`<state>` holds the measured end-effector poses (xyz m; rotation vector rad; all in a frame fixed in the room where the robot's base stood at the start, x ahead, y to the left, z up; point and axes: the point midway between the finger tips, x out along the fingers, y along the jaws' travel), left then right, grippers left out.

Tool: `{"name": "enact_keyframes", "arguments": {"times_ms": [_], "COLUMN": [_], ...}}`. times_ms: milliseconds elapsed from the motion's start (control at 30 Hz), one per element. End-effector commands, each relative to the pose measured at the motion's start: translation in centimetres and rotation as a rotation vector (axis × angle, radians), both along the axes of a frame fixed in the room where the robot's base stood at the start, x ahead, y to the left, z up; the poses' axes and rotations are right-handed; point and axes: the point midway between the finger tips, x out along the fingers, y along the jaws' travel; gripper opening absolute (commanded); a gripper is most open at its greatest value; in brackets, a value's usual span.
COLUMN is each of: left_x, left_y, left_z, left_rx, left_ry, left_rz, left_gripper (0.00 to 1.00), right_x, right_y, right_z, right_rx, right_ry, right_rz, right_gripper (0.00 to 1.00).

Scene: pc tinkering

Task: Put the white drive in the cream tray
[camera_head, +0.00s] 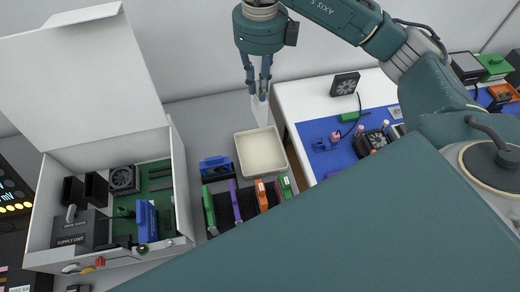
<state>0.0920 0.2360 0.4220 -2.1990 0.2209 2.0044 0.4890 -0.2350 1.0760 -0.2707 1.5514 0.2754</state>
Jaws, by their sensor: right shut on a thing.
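The cream tray (262,152) stands on the grey surface in the middle of the view, and its inside looks empty. My right gripper (260,92) points down above the tray's back edge. It is shut on the white drive (259,111), a pale upright piece hanging below the fingertips. The drive's lower end appears over or just behind the tray's back rim; I cannot tell its exact height. My left gripper is not in view.
An open white PC case (50,235) with parts inside stands at left. Several coloured cards, one of them orange (262,195), stand in front of the tray. A blue mat (335,160) with parts lies at right. A black fan (344,84) stands behind it.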

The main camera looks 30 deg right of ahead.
Motion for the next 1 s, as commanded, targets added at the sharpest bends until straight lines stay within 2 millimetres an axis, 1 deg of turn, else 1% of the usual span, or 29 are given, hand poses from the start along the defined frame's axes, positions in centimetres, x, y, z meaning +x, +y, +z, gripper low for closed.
{"name": "enact_keyframes", "arguments": {"times_ms": [33, 100, 167, 267, 367, 600, 700, 800, 967, 1000], "left_x": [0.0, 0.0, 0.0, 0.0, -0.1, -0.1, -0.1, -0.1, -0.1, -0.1], "left_y": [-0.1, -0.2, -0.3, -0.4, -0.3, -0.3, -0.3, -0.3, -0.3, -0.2], "left_z": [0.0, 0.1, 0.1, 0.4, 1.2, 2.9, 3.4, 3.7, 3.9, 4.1], "left_rx": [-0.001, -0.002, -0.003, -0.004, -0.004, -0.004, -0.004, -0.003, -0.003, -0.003], "left_ry": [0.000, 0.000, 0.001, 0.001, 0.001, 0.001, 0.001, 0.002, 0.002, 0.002], "left_rz": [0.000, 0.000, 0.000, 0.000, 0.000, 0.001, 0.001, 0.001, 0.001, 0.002], "left_gripper": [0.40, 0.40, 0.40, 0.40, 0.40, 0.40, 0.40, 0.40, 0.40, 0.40], "right_x": [0.1, 0.2, 0.2, 0.1, 0.1, 0.0, 0.1, 0.2, 0.2, 0.2], "right_y": [-0.1, -0.2, -0.2, -0.2, -0.3, -0.3, -0.2, -0.3, -0.2, -0.2], "right_z": [0.0, -0.1, -0.6, -2.4, -4.8, -11.2, -13.4, -14.9, -16.2, -16.7], "right_rx": [0.001, 0.002, 0.003, 0.001, 0.001, 0.001, 0.002, 0.001, 0.001, 0.001], "right_ry": [0.003, 0.006, 0.010, 0.015, 0.016, 0.013, 0.012, 0.009, 0.009, 0.009], "right_rz": [-0.055, -0.110, -0.134, -0.144, -0.143, -0.140, -0.140, -0.140, -0.139, -0.138], "right_gripper": [0.00, 0.00, 0.00, 0.00, 0.00, 0.00, 0.00, 0.00, 0.00, 0.00]}}
